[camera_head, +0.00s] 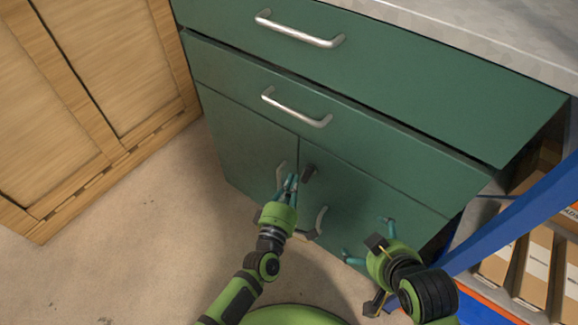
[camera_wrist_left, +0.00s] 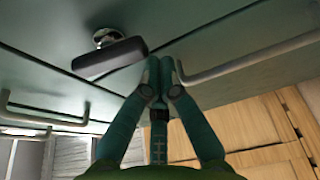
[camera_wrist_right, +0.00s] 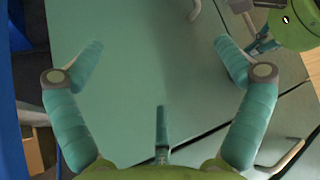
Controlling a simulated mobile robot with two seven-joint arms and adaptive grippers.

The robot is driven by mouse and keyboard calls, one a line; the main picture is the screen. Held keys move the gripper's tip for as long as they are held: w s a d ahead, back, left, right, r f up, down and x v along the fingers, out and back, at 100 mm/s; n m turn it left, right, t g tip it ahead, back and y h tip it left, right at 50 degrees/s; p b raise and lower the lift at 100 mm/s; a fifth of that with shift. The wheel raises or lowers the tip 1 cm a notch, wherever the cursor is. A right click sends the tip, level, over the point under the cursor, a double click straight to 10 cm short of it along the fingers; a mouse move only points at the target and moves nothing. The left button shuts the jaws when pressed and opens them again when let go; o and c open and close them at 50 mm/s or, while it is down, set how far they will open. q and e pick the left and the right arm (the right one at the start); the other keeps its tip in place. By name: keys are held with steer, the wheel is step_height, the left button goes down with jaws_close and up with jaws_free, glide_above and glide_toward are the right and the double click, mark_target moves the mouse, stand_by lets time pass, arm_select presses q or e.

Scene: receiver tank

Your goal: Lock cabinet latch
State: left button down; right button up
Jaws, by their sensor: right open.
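The green cabinet (camera_head: 340,190) has two lower doors that look closed, meeting at a vertical seam. A dark latch lever (camera_head: 308,173) sits near the top of this seam. In the left wrist view the latch (camera_wrist_left: 110,57) is a black bar on a round metal base, just left of my fingertips. My left gripper (camera_head: 290,183) is shut with its tips together, beside the latch and near the left door handle (camera_head: 280,176). I cannot tell whether the tips touch the latch. My right gripper (camera_head: 369,242) is open and empty in front of the right door; its spread fingers also show in the right wrist view (camera_wrist_right: 162,60).
Two drawers with silver handles (camera_head: 298,108) lie above the doors. The right door handle (camera_head: 320,221) is between my grippers. A wooden cabinet (camera_head: 90,90) stands at left. A blue-framed shelf (camera_head: 520,215) with boxes stands at right. Bare floor (camera_head: 150,205) lies at left.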

arm_select(q)
steer(key=shift+d+n, duration=0.1)
steer(key=shift+n, duration=0.2)
arm_select(e)
steer(key=shift+s+d+f+g, duration=0.15)
steer(key=shift+s+f+g, duration=0.1)
steer(key=shift+s, duration=0.15)
steer(key=shift+s+d+f+g, duration=0.15)
steer(key=shift+s+f+g, duration=0.1)
steer(key=shift+s, duration=0.15)
steer(key=shift+s+d+f, duration=0.1)
steer(key=shift+s+f, duration=0.05)
steer(key=shift+s, duration=0.1)
arm_select(q)
steer(key=v, duration=1.2)
arm_select(e)
steer(key=shift+w, duration=0.1)
arm_select(q)
steer(key=shift+r, duration=0.1)
